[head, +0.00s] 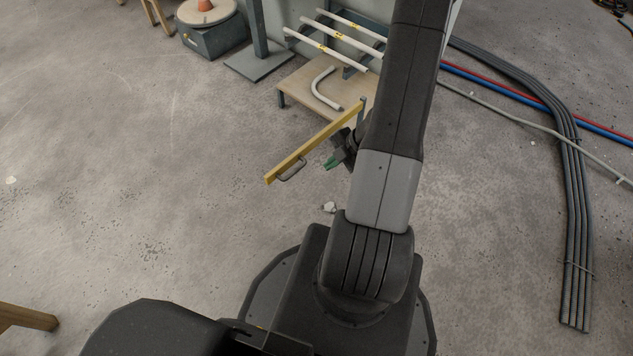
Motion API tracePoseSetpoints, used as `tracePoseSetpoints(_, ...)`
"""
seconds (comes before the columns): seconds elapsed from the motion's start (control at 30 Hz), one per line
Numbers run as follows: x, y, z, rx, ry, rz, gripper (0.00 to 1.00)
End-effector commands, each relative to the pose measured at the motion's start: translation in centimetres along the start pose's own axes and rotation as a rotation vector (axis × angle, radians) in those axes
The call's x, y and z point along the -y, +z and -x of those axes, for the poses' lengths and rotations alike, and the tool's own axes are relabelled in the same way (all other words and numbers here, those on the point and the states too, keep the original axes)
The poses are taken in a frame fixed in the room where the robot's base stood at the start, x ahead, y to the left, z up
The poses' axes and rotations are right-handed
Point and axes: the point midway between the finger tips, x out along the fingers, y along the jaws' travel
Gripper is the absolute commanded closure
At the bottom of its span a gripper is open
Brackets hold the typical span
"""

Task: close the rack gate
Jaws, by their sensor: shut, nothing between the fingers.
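The rack gate is a yellow bar (312,145) that stands swung out from a grey post (361,110) at the front of the low table. Its free end points down and left, over the floor. A grey loop handle (290,171) sits on its near side close to that end. My gripper (332,162), with green fingertips, is shut and empty just right of the handle. It looks apart from the bar, though the depth between them is hard to tell. The rack (352,72) carries several pale conduits with yellow marks. My arm hides its right part.
A wooden-topped low table (300,88) bears a bent pale pipe (320,88). A grey column on a base plate (258,63) and a turntable box (212,40) stand at the back. Dark, red and blue pipes (570,150) lie at right. The floor at left is mostly free.

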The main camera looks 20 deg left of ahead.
Motion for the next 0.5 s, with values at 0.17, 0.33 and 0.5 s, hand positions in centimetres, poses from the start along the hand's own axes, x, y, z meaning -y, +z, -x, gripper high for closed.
tracePoseSetpoints(0.17,0.2,0.1,-2.2,-0.002,-0.002,0.003,1.0)
tracePoseSetpoints(0.33,0.3,0.1,-5.5,-0.003,-0.003,0.003,1.0)
tracePoseSetpoints(0.5,0.3,0.1,-8.9,-0.003,-0.003,0.003,1.0)
